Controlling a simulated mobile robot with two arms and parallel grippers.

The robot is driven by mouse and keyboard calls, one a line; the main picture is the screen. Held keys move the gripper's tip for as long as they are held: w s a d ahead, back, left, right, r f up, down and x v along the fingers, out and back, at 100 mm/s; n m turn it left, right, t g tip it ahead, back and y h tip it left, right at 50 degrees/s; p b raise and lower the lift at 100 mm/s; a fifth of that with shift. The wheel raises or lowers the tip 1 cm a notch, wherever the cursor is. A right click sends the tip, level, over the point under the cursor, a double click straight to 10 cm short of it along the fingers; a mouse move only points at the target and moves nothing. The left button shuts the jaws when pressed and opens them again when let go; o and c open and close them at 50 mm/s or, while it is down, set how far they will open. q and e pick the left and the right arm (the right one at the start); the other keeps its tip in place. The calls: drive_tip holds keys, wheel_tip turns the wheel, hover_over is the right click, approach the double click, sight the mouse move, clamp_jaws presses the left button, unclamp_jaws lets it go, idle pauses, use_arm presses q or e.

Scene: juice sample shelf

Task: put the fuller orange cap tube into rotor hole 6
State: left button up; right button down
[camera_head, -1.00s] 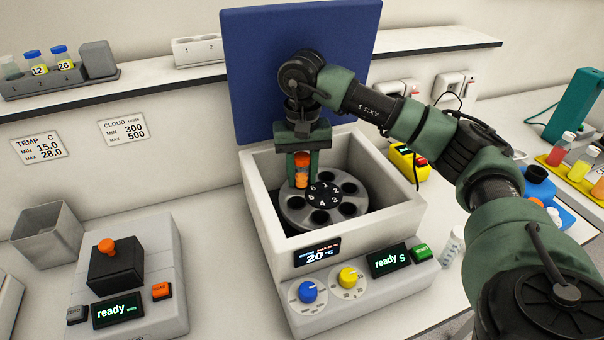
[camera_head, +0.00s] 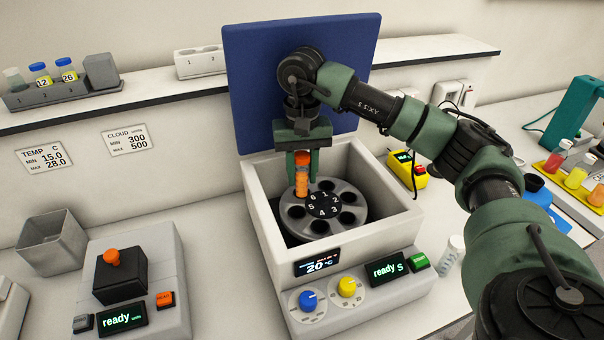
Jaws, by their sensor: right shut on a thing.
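My right gripper (camera_head: 302,172) is shut on an orange-capped tube (camera_head: 302,186), with its fingers pointing down. The tube is upright, with orange contents showing below the fingers. Its lower end lines up with the rotor rim beside the number 6. I cannot tell whether the tip is inside hole 6 or just above it. The grey rotor (camera_head: 323,236) has a black numbered hub (camera_head: 324,204) and several dark holes, and sits in the open centrifuge (camera_head: 390,228). My left gripper is not in view.
The centrifuge's blue lid (camera_head: 245,80) stands open behind the arm. A rack (camera_head: 50,95) with blue-capped tubes is on the shelf. A yellow rack (camera_head: 565,178) of tubes is at right.

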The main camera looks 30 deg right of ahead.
sight(302, 156)
drive_tip(key=shift+r, duration=0.55)
drive_tip(key=c, duration=0.9)
unclamp_jaws()
drive_tip(key=shift+c, duration=0.2)
wheel_tip(302, 156, up, 8)
drive_tip(key=shift+f, duration=0.1)
